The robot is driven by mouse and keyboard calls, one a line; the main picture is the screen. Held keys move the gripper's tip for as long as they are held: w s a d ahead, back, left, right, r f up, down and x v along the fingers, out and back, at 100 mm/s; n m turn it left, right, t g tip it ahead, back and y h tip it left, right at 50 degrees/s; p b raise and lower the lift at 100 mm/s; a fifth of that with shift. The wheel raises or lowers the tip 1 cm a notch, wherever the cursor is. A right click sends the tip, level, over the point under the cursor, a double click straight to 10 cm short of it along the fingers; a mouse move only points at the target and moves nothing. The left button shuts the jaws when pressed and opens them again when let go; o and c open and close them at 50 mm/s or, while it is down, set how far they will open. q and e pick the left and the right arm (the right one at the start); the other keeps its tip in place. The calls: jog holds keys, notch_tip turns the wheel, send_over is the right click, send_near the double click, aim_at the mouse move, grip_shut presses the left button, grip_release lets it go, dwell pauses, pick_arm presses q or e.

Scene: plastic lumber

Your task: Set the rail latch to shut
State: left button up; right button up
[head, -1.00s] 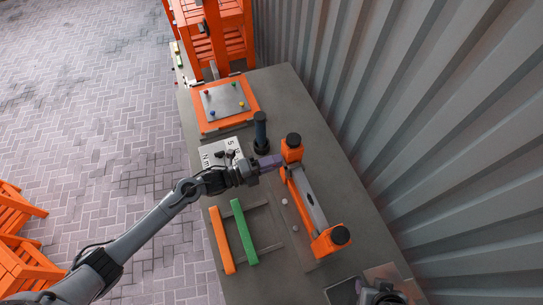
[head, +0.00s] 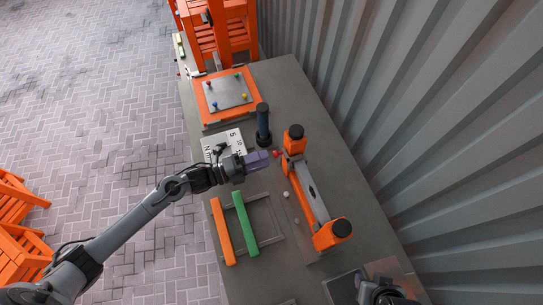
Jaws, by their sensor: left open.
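The rail unit (head: 310,190) is a long grey bar between two orange end blocks with black round knobs, lying on the right half of the bench. A small red ball-shaped knob (head: 276,154) shows at the left side of its far block. I cannot tell the latch's setting. My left gripper (head: 266,159), with purple-grey fingers, is open and empty just left of the red knob. A narrow gap or light contact between them cannot be told apart. My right gripper (head: 378,291) shows only in part at the bottom right edge; its fingers are unclear.
An orange bar (head: 222,232) and a green bar (head: 245,224) lie on a frame left of the rail. A white printed card (head: 220,144) and an orange-edged board (head: 206,117) lie farther back. A corrugated wall (head: 430,130) borders the right.

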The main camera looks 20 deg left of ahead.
pick_arm(q)
jog(key=shift+v, duration=2.8)
